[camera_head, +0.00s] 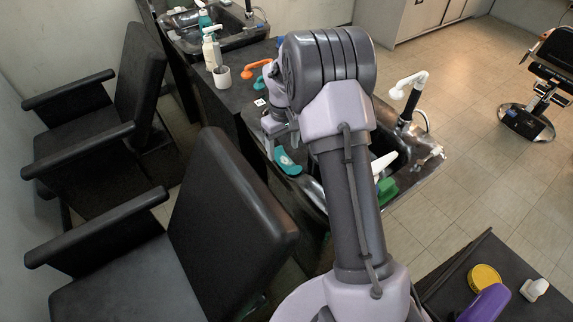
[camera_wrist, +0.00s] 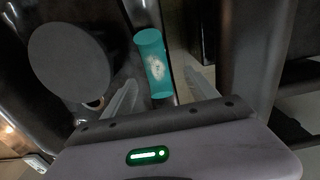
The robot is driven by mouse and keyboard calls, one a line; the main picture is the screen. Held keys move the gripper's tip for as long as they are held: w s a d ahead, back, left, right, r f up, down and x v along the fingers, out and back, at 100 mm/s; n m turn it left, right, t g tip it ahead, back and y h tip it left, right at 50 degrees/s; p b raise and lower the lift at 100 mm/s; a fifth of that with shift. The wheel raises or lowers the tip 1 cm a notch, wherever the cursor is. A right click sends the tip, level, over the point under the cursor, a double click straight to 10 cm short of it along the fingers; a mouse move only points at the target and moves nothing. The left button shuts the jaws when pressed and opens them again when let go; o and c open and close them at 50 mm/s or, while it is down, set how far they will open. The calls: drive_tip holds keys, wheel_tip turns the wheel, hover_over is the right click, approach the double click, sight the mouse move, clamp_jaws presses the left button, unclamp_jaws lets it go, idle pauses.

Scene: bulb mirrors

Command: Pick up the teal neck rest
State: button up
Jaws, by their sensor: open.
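The teal neck rest (camera_head: 287,161) lies at the left edge of the dark counter, beside the near basin, in the head view. In the wrist view the teal neck rest (camera_wrist: 152,58) is a short curved band with a pale, speckled patch, lying along a dark rim. My gripper (camera_wrist: 160,78) is open, its two fingers on either side of the neck rest's near part in the picture. I cannot tell whether they touch it. In the head view my gripper (camera_head: 283,140) is just above the neck rest, partly hidden by my arm.
A grey round disc (camera_wrist: 70,62) lies left of the neck rest in the wrist view. A black chair (camera_head: 225,215) stands close to the counter's left side. A green item (camera_head: 387,190) and white-handled tap (camera_head: 408,84) are right of my arm. Bottles (camera_head: 211,48) stand farther back.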

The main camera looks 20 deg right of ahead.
sight(286, 161)
drive_tip(key=shift+s+f, duration=0.15)
drive_tip(key=shift+f, duration=0.25)
drive_tip(key=f, duration=0.1)
drive_tip(key=f+b, duration=0.1)
drive_tip(key=f, duration=0.1)
drive_tip(key=f+b, duration=0.1)
drive_tip(key=shift+s+d+f, duration=0.15)
drive_tip(key=shift+d+f, duration=0.25)
drive_tip(key=shift+r, duration=0.2)
clamp_jaws()
